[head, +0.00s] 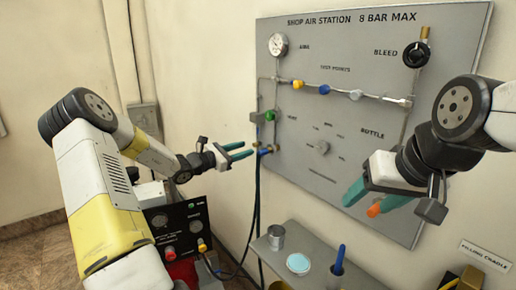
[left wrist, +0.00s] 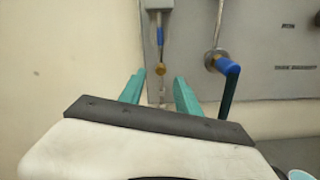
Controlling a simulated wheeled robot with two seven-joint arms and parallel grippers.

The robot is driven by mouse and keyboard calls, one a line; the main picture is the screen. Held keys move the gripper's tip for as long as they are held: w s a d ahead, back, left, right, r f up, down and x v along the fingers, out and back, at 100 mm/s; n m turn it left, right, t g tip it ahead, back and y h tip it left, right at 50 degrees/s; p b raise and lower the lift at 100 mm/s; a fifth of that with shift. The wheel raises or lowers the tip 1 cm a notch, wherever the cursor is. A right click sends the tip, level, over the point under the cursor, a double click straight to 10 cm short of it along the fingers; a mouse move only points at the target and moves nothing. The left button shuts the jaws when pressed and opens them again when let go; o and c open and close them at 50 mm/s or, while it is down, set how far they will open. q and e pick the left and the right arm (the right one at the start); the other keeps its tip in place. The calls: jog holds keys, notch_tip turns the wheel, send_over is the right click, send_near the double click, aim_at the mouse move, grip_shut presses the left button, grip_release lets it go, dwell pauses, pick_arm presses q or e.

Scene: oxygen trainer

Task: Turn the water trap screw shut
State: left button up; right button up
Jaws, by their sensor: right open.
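The water trap appears to be the small column at the panel's left edge. In the left wrist view its blue section (left wrist: 160,36) hangs under a grey block, with a brass screw (left wrist: 160,69) at its lower end. My left gripper (head: 243,151) is open, its teal fingers pointing at this column; in the left wrist view (left wrist: 160,90) the screw shows beyond and between the fingertips, apparently untouched. In the head view the screw is too small to make out clearly. My right gripper (head: 368,200) is open and empty in front of the panel's lower right.
The grey panel (head: 330,110) carries a gauge (head: 278,45), a green knob (head: 270,115) and a bleed valve (head: 416,54). Below, a shelf (head: 320,270) holds a grey can (head: 276,237) and a blue-topped dish (head: 298,263).

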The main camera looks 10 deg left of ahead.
aim_at(253, 146)
pick_arm(q)
jog(key=shift+x, duration=1.75)
jog(key=shift+c, duration=0.2)
grip_shut()
